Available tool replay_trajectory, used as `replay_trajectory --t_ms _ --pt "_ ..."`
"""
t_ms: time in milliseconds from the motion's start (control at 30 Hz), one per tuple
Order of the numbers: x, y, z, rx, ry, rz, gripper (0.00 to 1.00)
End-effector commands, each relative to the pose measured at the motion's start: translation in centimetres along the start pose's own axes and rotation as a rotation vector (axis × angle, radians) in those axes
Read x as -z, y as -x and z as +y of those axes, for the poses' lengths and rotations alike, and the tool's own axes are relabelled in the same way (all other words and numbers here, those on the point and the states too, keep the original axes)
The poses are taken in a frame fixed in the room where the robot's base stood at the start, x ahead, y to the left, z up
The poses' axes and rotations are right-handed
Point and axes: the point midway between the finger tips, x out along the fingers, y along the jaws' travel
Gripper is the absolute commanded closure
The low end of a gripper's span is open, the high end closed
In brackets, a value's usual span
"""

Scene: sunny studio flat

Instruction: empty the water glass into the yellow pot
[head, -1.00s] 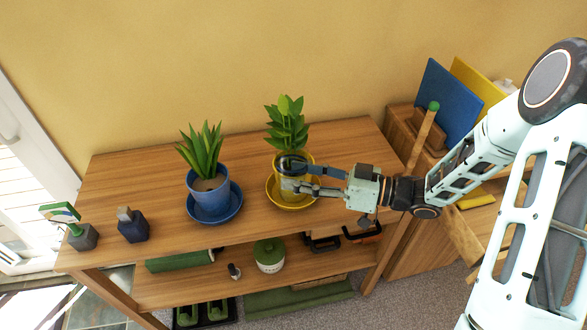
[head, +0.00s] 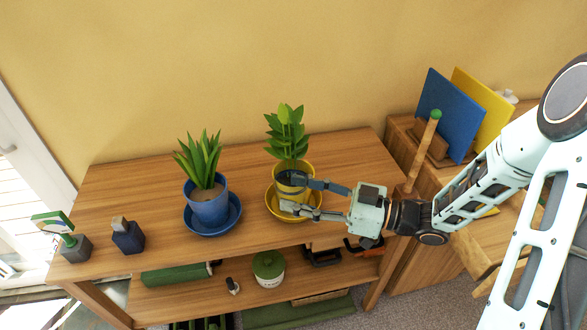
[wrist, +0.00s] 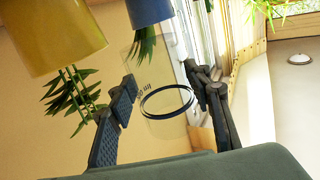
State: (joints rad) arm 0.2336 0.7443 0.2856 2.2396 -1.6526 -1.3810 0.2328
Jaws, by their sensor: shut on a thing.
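The yellow pot (head: 307,172) holds a leafy plant and stands in a yellow saucer (head: 272,206) on the wooden table. My gripper (head: 287,194) is in front of the pot, its fingers one above the other, covering part of it. In the wrist view the surroundings appear upside down, with the yellow pot (wrist: 55,35) at upper left. There my gripper (wrist: 160,98) is shut on the clear water glass (wrist: 152,72), which has a dark ring and small dark lettering. The glass is hard to make out in the head view. I cannot tell whether water remains in it.
A blue pot (head: 209,207) with a spiky plant stands left of the yellow one. A dark blue bottle (head: 128,238) and a grey block-like holder (head: 76,249) are at the table's left end. Blue (head: 449,115) and yellow boards stand at right. The table's middle front is clear.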

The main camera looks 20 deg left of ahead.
Motion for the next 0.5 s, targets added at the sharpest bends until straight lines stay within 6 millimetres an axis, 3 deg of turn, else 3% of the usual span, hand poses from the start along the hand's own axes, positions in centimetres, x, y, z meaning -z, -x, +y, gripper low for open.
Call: replay_trajectory --t_ms 500 --pt "3.3 1.1 -3.9 0.000 -0.001 0.001 0.88"
